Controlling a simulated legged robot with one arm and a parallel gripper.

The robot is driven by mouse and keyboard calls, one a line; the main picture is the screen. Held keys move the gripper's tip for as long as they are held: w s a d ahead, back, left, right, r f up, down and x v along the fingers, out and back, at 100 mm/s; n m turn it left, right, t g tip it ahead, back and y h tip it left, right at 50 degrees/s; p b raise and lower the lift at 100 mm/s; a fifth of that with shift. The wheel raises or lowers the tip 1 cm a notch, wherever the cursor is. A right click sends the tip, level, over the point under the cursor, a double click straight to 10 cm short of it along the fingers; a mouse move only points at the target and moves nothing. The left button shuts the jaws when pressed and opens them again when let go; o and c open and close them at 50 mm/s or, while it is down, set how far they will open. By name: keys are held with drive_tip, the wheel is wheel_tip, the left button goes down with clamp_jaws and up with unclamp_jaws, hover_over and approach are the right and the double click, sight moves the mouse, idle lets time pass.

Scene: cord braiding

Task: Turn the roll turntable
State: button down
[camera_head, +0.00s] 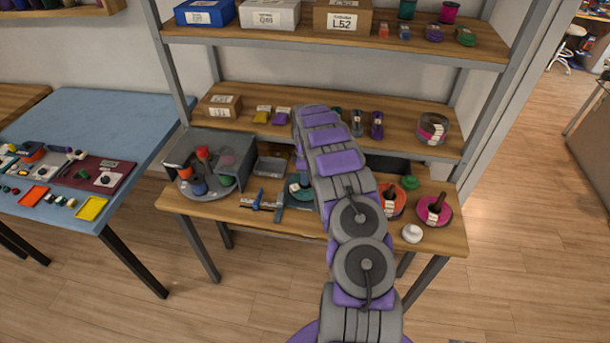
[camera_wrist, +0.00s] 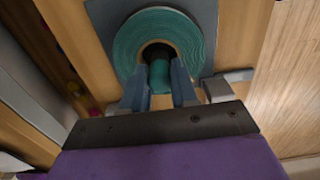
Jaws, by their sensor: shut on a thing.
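In the head view a round grey turntable (camera_head: 210,194) sits inside an open grey housing (camera_head: 182,146) at the left of the lower shelf. Several small coloured things stand on it. A teal roll (camera_head: 296,183) lies near the middle of that shelf, partly hidden by my arm. In the wrist view the teal roll (camera_wrist: 190,40) lies on a blue-grey plate (camera_wrist: 100,15). My gripper (camera_wrist: 160,88) is at the roll's hole, shut on a green piece (camera_wrist: 159,72) there. The piece's lower part is hidden. The head view hides my gripper behind my arm.
Blue tools (camera_head: 263,205) lie between housing and teal roll. An orange roll (camera_head: 394,200), a magenta roll (camera_head: 434,209) and a white round item (camera_head: 412,233) sit at the right. A middle shelf (camera_head: 395,133) overhangs the lower one. A blue table (camera_head: 95,115) stands left.

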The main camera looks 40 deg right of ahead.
drive_tip(key=shift+w+r, duration=0.25)
